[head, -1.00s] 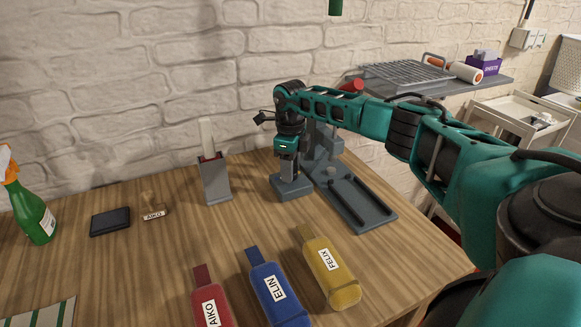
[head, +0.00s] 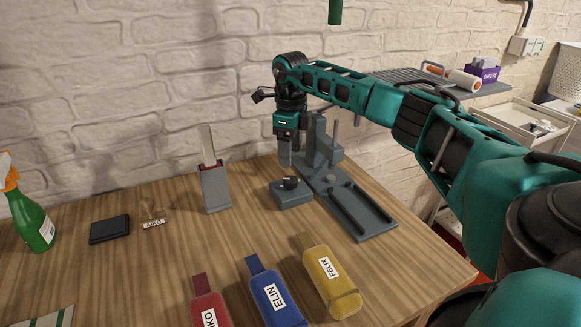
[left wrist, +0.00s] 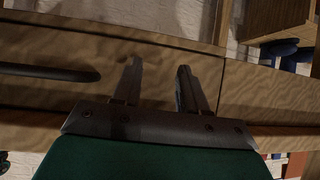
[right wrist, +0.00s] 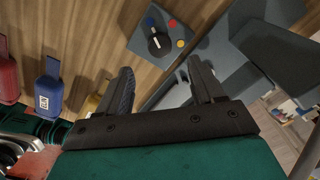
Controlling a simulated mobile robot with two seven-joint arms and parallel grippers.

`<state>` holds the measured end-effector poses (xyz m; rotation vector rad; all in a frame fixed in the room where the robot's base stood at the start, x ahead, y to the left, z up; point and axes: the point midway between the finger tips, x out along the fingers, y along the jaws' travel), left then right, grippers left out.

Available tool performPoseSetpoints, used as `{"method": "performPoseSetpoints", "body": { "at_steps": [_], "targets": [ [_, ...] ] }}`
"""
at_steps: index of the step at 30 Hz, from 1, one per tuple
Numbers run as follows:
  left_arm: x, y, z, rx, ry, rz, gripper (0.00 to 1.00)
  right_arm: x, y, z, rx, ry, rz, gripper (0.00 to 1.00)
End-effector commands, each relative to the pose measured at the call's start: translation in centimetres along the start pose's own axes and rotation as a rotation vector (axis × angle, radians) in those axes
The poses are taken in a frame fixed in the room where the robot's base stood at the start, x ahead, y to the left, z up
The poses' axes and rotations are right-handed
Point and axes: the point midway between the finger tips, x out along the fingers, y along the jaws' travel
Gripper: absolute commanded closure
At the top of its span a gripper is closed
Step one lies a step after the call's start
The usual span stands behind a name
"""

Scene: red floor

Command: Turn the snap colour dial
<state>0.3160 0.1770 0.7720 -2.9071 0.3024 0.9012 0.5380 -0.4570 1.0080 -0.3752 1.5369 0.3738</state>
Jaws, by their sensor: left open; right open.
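The snap colour dial is a grey block with a round black knob (head: 290,183) on top, on the wooden table beside the grey press. In the right wrist view the dial (right wrist: 158,41) shows a white pointer line on its black knob and blue, red and yellow dots around it. My right gripper (head: 286,160) points down above and slightly behind the dial in the head view. In the right wrist view its fingers (right wrist: 160,85) are apart with nothing between them. My left gripper (left wrist: 158,75) is open and empty, seen only in its wrist view.
The grey press stand (head: 355,205) is right of the dial. A grey holder (head: 215,187) stands to its left. Red, blue (head: 275,294) and yellow (head: 331,283) name-tagged pouches lie in front. A stamp, black pad (head: 109,229) and spray bottle (head: 31,214) are further left.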

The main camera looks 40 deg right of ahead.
Motion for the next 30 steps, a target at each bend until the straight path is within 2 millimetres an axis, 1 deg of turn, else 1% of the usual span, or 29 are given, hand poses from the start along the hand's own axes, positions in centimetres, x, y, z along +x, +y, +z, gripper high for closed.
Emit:
{"method": "performPoseSetpoints", "body": {
  "at_steps": [1,3,6,9,14,30],
  "targets": [
    [0.0,0.0,0.0,0.0,0.0,0.0,0.57,-1.2,0.0,0.1,-0.001,-0.004,-0.002,0.33],
    [0.0,0.0,0.0,0.0,0.0,0.0,0.57,-2.5,0.0,0.1,-0.001,-0.003,-0.001,0.33],
    [0.0,0.0,0.0,0.0,0.0,0.0,0.57,-3.9,0.0,0.1,0.0,-0.003,-0.001,0.33],
    [0.0,0.0,0.0,0.0,0.0,0.0,0.57,-4.8,0.0,0.0,0.0,-0.001,0.0,0.33],
    [0.0,0.0,0.0,0.0,-0.001,0.0,0.57,-5.2,0.0,0.0,0.0,0.0,0.0,0.33],
    [-0.1,0.0,0.1,0.0,-0.003,0.0,0.57,-5.2,0.0,0.0,0.0,0.0,0.001,0.33]
  ]
}}
